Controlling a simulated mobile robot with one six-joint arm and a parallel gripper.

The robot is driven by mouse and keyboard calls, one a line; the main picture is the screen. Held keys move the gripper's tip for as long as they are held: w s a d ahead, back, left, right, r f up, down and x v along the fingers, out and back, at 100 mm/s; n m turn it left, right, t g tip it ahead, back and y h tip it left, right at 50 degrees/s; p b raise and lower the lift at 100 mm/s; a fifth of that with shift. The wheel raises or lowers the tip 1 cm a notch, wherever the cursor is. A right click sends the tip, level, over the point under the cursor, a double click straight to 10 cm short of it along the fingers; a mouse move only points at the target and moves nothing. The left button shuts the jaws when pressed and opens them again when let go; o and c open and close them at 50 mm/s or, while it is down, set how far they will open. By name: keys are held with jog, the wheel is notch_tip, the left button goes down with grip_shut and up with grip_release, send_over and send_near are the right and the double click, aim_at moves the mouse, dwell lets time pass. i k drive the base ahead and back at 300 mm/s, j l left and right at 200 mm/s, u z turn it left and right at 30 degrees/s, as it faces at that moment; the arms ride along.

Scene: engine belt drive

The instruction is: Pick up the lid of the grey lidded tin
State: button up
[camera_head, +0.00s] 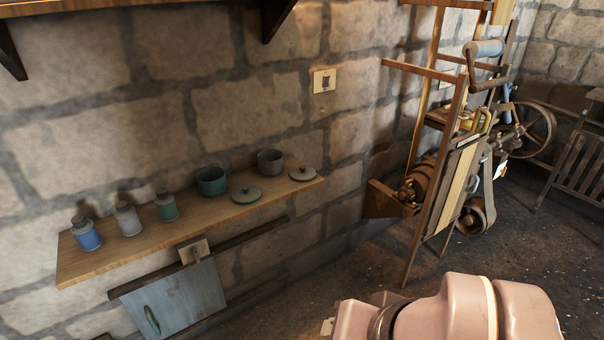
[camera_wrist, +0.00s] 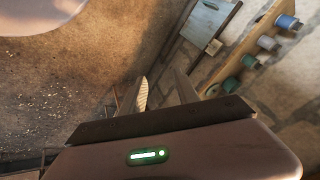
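The grey tin (camera_head: 270,161) stands open near the right end of the wooden wall shelf in the head view. A grey lid (camera_head: 303,174) with a small dark knob lies flat on the shelf at its right, apart from the tin. My gripper (camera_wrist: 160,80) shows in the wrist view with its two fingers apart and nothing between them. It is away from the shelf, with the floor and wall beyond the fingers. I cannot make out the grey tin or its lid in the wrist view. The fingers do not show in the head view.
On the shelf (camera_head: 93,262) stand a blue bottle (camera_head: 86,234), a white bottle (camera_head: 128,219), a green bottle (camera_head: 166,205) and a green pot (camera_head: 211,180). A green lid (camera_head: 246,195) lies before the pot. A blue-grey panel (camera_head: 175,303) hangs below. A wooden frame with machinery (camera_head: 455,165) stands right.

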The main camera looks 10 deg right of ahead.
aim_at(302, 172)
jog(key=i+z, duration=0.2)
jog(key=i, duration=0.3)
jog(key=i+z, duration=0.2)
jog(key=i, duration=0.25)
jog(key=i+j+z, duration=0.15)
jog(key=i, duration=0.35)
jog(key=i+j+z, duration=0.2)
jog(key=i, duration=0.25)
